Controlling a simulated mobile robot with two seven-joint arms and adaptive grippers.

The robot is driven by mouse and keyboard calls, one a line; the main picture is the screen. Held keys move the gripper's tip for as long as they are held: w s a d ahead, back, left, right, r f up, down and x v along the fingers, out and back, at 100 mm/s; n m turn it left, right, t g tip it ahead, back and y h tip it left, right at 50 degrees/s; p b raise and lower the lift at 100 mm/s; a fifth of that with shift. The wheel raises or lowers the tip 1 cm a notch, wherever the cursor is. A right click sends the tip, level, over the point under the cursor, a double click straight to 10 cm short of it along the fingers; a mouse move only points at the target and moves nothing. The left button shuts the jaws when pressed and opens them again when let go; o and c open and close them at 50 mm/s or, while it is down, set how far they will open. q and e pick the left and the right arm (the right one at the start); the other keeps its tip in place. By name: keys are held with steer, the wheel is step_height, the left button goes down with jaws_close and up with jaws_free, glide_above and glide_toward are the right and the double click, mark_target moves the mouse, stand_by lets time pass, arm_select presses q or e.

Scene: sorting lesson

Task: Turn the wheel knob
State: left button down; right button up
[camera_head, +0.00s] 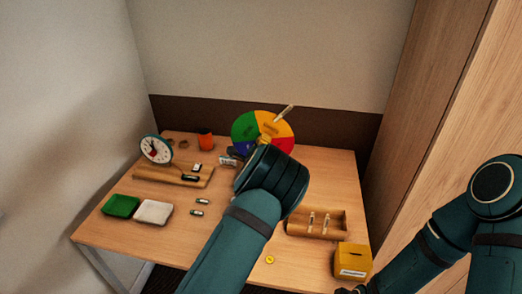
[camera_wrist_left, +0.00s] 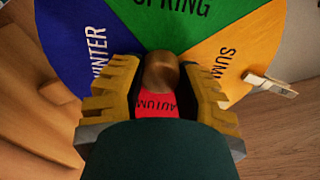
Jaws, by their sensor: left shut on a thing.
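The season wheel (camera_head: 276,127) stands upright at the back of the table, with green, orange, red and blue sectors. In the left wrist view, the wheel (camera_wrist_left: 170,30) reads SPRING at the top, part of WINTER at left, part of SUMMER at right and part of AUTUMN below. A brown round knob (camera_wrist_left: 161,72) sits at its middle. My left gripper (camera_wrist_left: 158,80) is shut on the knob, with one yellow finger on each side.
A clothespin (camera_head: 284,113) sits at the wheel's edge. A wooden tray (camera_head: 337,223) and yellow box (camera_head: 353,258) are right.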

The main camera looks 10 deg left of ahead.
arm_select(q)
steer(key=n+b, duration=0.1)
steer(key=n, duration=0.1)
steer(key=shift+n+b, duration=0.3)
steer(key=shift+n, duration=0.1)
steer(key=shift+r+n+b, duration=0.2)
steer(key=shift+n+b, duration=0.2)
steer(key=shift+n, duration=1.1)
steer(key=c, duration=0.5)
jaws_free()
steer(key=shift+w, duration=0.1)
steer(key=shift+c, duration=0.2)
steer(key=shift+f, duration=0.1)
steer(key=shift+s, duration=0.2)
steer(key=s, duration=1.1)
steer(key=shift+s, duration=0.35)
